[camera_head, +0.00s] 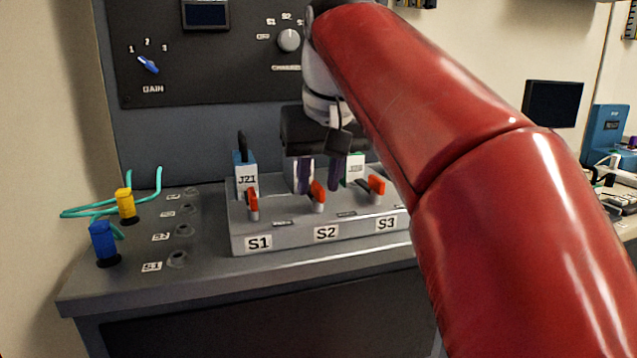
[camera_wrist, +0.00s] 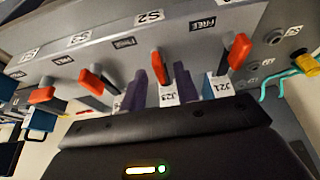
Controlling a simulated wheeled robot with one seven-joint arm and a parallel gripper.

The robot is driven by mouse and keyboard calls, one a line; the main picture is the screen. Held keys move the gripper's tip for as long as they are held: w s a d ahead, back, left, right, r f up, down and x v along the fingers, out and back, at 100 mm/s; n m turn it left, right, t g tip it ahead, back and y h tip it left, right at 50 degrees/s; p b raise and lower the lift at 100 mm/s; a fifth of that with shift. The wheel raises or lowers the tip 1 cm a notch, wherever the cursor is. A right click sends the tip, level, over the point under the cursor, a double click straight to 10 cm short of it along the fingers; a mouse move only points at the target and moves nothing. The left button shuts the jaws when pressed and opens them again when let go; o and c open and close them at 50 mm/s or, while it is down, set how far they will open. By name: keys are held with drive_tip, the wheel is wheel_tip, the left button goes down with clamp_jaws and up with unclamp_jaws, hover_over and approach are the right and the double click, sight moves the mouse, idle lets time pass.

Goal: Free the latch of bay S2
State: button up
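The grey latch block has bays S1, S2 and S3 labelled along its front. The orange S2 lever (camera_head: 317,193) stands above the S2 label (camera_head: 326,233); it also shows in the wrist view (camera_wrist: 182,78). My gripper (camera_head: 321,184) is above bay S2, its two dark purple fingers pointing down and apart. Contact with the lever cannot be told. A white-labelled J23 module (camera_wrist: 168,98) sits at S2, partly hidden. The small S2 plate (camera_wrist: 124,42) is unreadable.
The S1 lever (camera_head: 252,203) with module J21 (camera_head: 246,178) stands left; the S3 lever (camera_head: 376,187) stands right. Blue (camera_head: 102,241) and yellow (camera_head: 126,204) plugs with teal cables are at the left. A dial panel (camera_head: 215,60) rises behind. My red arm hides the right side.

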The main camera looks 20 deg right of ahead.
drive_tip(key=shift+f, duration=0.15)
drive_tip(key=shift+c, duration=0.4)
clamp_jaws()
